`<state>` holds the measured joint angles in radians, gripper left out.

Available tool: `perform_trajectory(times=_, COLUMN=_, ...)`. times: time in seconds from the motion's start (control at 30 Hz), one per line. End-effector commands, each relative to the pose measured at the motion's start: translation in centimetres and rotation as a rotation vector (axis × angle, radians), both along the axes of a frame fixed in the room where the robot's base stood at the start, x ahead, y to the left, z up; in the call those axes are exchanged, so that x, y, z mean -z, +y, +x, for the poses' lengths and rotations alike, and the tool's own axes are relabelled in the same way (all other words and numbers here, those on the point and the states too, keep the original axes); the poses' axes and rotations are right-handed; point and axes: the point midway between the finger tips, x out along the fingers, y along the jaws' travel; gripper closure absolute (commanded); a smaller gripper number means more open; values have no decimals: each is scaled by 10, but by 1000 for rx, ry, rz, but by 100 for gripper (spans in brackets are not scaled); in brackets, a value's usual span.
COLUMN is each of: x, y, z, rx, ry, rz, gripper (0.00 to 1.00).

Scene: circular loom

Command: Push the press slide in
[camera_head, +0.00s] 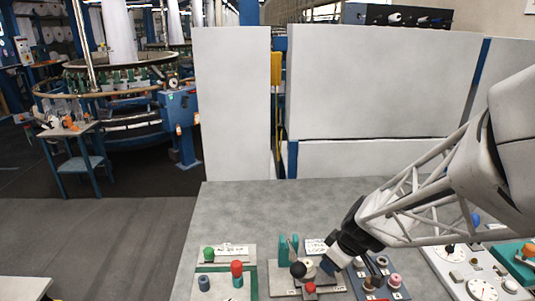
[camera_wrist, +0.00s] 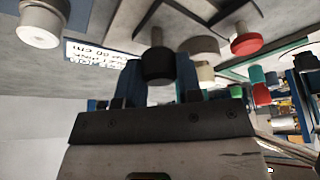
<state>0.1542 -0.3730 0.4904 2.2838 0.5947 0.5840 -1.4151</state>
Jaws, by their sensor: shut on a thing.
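My gripper (camera_head: 328,266) reaches down from the right to the central control plate in the head view. In the wrist view, the fingers (camera_wrist: 155,82) are closed around a black round knob (camera_wrist: 158,64) on a short grey stem. In the head view a black ball knob (camera_head: 298,269) shows just left of the fingertips; I cannot tell whether it is the held one. The knob appears to be the handle of the press slide; the slide's body is largely hidden by the gripper. A teal upright bracket (camera_head: 284,247) stands behind on the same plate.
A red knob (camera_head: 309,288) sits close in front of the gripper. To the left is a plate with green (camera_head: 209,254) and red knobs (camera_head: 237,268). To the right are a blue-grey box with several buttons (camera_head: 382,261) and a dial panel (camera_head: 482,289). The table's back is clear.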

Motion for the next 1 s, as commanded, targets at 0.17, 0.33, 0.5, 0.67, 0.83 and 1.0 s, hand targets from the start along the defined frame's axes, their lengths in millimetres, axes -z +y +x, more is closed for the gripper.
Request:
perform_trajectory(times=0.17, x=0, y=4, z=0, rx=-1, ry=0, rz=0, gripper=100)
perform_trajectory(times=0.33, x=0, y=16, z=1, rx=-2, ry=0, rz=0, gripper=100)
perform_trajectory(times=0.5, x=0, y=32, z=1, rx=-3, ry=-1, rz=-1, gripper=100)
perform_trajectory(times=0.67, x=-1, y=44, z=1, rx=-2, ry=-1, rz=0, gripper=100)
perform_trajectory(times=0.83, x=-1, y=48, z=0, rx=-2, ry=-1, rz=0, gripper=100)
perform_trajectory(times=1.0, x=-1, y=49, z=0, rx=-3, ry=0, rz=1, gripper=100)
